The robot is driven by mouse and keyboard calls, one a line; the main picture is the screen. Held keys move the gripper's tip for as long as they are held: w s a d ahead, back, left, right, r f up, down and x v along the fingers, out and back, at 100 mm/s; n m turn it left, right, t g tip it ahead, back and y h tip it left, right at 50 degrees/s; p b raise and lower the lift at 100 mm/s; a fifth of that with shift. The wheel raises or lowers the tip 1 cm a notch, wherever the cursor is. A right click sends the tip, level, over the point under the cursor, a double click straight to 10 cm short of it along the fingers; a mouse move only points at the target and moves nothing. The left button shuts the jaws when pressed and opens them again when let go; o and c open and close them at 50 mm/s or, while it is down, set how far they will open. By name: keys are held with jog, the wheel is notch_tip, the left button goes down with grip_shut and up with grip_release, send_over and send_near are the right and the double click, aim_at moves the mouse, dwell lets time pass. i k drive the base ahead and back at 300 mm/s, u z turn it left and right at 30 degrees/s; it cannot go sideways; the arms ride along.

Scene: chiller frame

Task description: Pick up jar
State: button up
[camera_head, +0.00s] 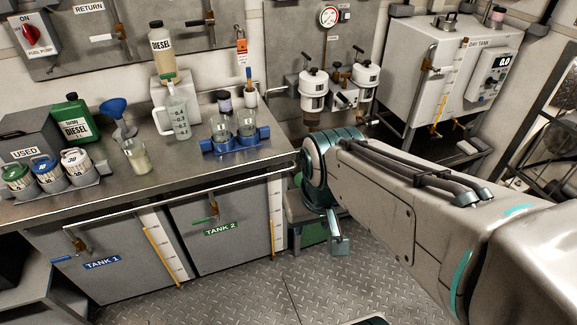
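Two clear glass jars stand in a blue rack (236,147) on the steel counter: a left jar (221,130) and a right jar (247,124). A clear glass with pale liquid (135,160) stands alone to their left. A small dark-lidded jar (224,101) stands behind the rack. I cannot tell which of these the task means. My gripper (338,246) hangs low, right of the counter's front corner and apart from all the jars. Its fingers are small and partly hidden, so I cannot tell whether they are open.
A measuring jug (176,118), blue funnel (113,108), green diesel can (72,119) and tray of used filters (52,188) also occupy the counter (185,175). A diesel bottle (162,55) stands on a white block behind. The floor (290,295) before the tank doors is clear.

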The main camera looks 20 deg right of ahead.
aim_at(138, 156)
jog(key=u, duration=0.95)
jog(key=k, duration=0.5)
jog(key=z, duration=0.5)
jog(key=i, duration=1.7)
jog(key=u, duration=0.65)
jog(key=i, duration=0.25)
jog(key=u, duration=0.3)
